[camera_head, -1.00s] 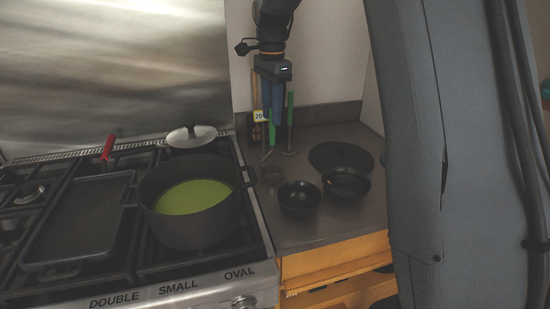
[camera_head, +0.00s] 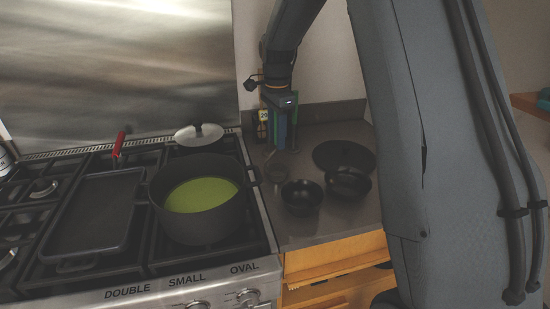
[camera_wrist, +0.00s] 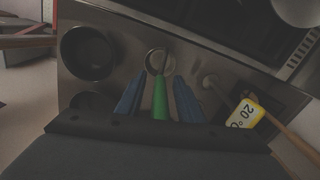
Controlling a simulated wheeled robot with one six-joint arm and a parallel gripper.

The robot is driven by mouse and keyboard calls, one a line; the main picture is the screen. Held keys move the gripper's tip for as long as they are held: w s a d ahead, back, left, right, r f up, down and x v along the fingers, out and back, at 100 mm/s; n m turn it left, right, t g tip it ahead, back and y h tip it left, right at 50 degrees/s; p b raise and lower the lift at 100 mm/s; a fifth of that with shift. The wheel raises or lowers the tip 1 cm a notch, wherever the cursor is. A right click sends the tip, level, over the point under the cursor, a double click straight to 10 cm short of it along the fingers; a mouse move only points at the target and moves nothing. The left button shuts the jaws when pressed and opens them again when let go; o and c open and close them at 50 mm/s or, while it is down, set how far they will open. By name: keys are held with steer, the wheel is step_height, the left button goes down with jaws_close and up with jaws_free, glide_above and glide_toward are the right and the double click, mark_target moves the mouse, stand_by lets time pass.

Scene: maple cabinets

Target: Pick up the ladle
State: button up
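The ladle (camera_wrist: 160,98) shows in the wrist view as a green handle, with a round metal bowl (camera_wrist: 156,60) beyond it. The handle lies between the two blue fingers of my gripper (camera_wrist: 158,82), with a visible gap on each side. My gripper is open and not closed on it. In the head view my gripper (camera_head: 279,135) points down at the back of the counter, beside the stove; its fingers and wrist hide most of the ladle there.
A pot of green soup (camera_head: 200,205) stands on the stove, left of the gripper. Black bowls (camera_head: 301,196) and a dark round lid (camera_head: 343,155) sit to the right. A yellow tag (camera_wrist: 245,112) and a wooden handle (camera_wrist: 292,135) are close by. The wall is behind.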

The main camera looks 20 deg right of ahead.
jaws_close()
